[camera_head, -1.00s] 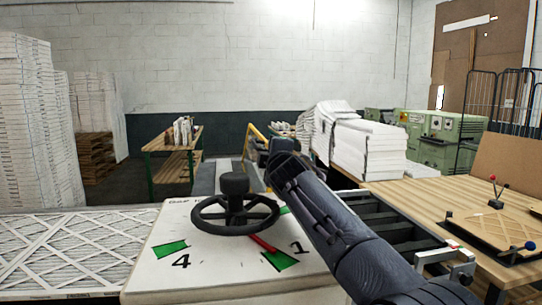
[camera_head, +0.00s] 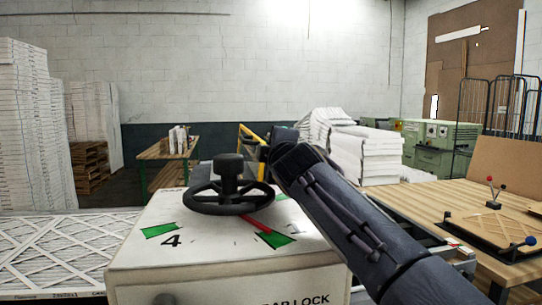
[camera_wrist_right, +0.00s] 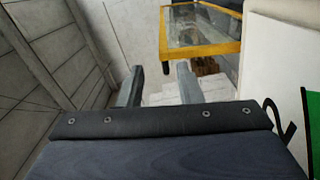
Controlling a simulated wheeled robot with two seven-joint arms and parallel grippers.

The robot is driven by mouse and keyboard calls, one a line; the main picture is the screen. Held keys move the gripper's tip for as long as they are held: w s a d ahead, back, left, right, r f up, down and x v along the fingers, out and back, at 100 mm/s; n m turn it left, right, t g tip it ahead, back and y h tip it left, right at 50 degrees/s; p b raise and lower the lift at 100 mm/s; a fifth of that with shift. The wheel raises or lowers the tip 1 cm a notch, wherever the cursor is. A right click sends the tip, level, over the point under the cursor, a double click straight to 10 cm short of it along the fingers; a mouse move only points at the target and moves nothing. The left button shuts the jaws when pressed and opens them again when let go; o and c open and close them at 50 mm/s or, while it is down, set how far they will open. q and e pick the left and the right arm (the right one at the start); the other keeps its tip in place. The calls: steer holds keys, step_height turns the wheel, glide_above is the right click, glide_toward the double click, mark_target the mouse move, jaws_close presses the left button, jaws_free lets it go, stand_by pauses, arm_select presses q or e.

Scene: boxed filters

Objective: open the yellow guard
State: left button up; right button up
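The yellow guard (camera_wrist_right: 240,47), a yellow frame around a clear panel, is at the upper right of the right wrist view. In the head view, yellow bars (camera_head: 249,132) that look like part of it show behind the handwheel, partly hidden by my right arm. My right gripper (camera_wrist_right: 158,82) has its two fingers apart with nothing between them. In the wrist view the guard is beyond and to the right of the fingertips, with no contact visible. In the head view the gripper (camera_head: 281,136) is mostly hidden by its own wrist. My left gripper is not in view.
A white box (camera_head: 220,262) with a black handwheel (camera_head: 229,199), red pointer and green marks stands in front. Filters lie on a bench (camera_head: 60,250) at left. A wooden table (camera_head: 450,205) with a fixture is at right. White stacks (camera_head: 365,152) stand behind my arm.

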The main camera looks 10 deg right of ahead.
steer(key=shift+s+f+b, duration=0.15)
steer(key=shift+s+b, duration=0.45)
steer(key=shift+s, duration=0.45)
